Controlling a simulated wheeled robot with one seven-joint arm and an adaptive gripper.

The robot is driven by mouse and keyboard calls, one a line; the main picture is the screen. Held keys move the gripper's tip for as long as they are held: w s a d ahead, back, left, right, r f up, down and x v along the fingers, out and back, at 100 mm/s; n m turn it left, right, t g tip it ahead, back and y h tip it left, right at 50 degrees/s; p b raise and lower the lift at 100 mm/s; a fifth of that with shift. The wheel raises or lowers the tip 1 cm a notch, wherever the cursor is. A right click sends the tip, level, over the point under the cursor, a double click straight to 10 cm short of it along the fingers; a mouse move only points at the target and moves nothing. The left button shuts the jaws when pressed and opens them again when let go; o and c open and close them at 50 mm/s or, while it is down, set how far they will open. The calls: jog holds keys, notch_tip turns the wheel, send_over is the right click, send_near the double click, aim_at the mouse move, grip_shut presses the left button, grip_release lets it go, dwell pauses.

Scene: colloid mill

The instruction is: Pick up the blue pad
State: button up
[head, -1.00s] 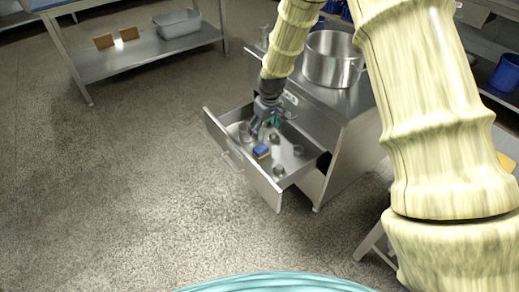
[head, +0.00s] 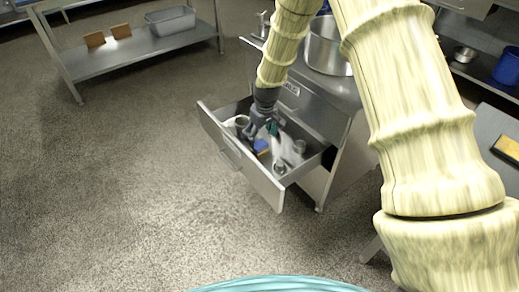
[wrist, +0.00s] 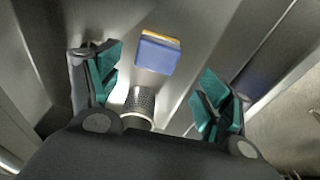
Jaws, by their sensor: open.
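The blue pad (wrist: 157,55) lies in the open drawer, with a yellow-orange layer along its far edge in the wrist view. It also shows in the head view (head: 261,145), small and close to my gripper. My gripper (wrist: 158,98) is open, its teal-lined fingers apart, with nothing held between them. The pad sits ahead of and between the fingertips, apart from them. In the head view my gripper (head: 262,130) reaches down into the drawer beside the pad.
The drawer (head: 245,168) has metal walls close around my gripper. A dark textured cylinder (wrist: 140,103) stands between the fingers, nearer the palm. Other small containers (head: 280,168) stand in the drawer. A large pot (head: 327,50) sits on the cabinet top.

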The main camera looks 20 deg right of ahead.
aim_at(260, 144)
jog(key=f, duration=0.2)
jog(key=f+b, duration=0.1)
jog(key=f, duration=0.2)
jog(key=w+f+b, duration=0.1)
jog(key=f, duration=0.1)
jog(key=shift+d+f, duration=0.1)
jog(key=shift+f, duration=0.1)
jog(key=c, duration=1.2)
notch_tip(260, 144, up, 10)
jog(key=shift+r+p, duration=0.1)
jog(key=shift+p, duration=1.15)
jog(key=o, duration=0.4)
jog(key=shift+c, duration=1)
